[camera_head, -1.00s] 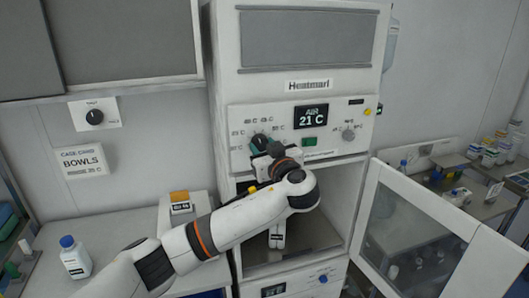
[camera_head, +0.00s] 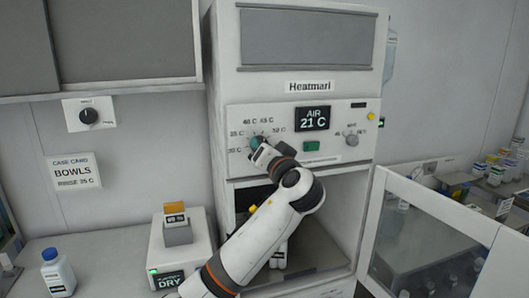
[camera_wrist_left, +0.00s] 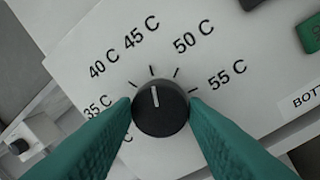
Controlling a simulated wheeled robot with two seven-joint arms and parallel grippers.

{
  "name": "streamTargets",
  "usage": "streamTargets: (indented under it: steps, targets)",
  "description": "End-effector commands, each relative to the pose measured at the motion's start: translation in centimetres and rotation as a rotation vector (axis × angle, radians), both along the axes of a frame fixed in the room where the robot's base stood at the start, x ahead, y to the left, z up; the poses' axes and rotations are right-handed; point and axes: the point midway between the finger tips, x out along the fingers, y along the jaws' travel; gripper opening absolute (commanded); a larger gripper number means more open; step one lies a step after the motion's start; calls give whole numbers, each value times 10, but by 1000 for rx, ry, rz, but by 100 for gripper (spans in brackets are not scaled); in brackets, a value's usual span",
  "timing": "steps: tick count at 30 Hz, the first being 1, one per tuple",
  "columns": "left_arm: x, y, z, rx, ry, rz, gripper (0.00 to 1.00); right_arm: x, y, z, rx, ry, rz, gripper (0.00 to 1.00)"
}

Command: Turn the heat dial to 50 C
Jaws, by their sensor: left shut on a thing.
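The heat dial (camera_wrist_left: 160,110) is a round black knob with a white pointer line, ringed by temperature labels. In the left wrist view its pointer aims up and slightly left, near the 45 C tick. The 50 C label (camera_wrist_left: 193,37) lies clockwise of it, to the upper right. My left gripper (camera_wrist_left: 160,112) is shut on the dial, one teal finger on each side. In the head view my left gripper (camera_head: 257,144) reaches the dial and mostly covers it. The display (camera_head: 312,118) reads AIR 21 C. My right gripper is out of view.
A green button (camera_head: 311,146) and a second knob (camera_head: 351,139) sit right of the dial. An open glass door (camera_head: 430,240) stands at the right. A bottle (camera_head: 57,272) stands on the left counter.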

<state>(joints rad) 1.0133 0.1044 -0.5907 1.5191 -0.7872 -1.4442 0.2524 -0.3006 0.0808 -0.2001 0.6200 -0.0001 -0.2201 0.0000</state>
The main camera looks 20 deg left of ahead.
Motion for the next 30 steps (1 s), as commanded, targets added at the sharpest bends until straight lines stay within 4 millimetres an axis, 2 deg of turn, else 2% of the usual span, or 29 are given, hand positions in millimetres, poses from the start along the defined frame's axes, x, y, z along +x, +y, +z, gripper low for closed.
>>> streamTargets:
  steps: [15,30]
  targets:
    - [0,1,-1,365,253,0,17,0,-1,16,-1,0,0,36]
    - [0,0,-3,513,350,-2,17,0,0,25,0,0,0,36]
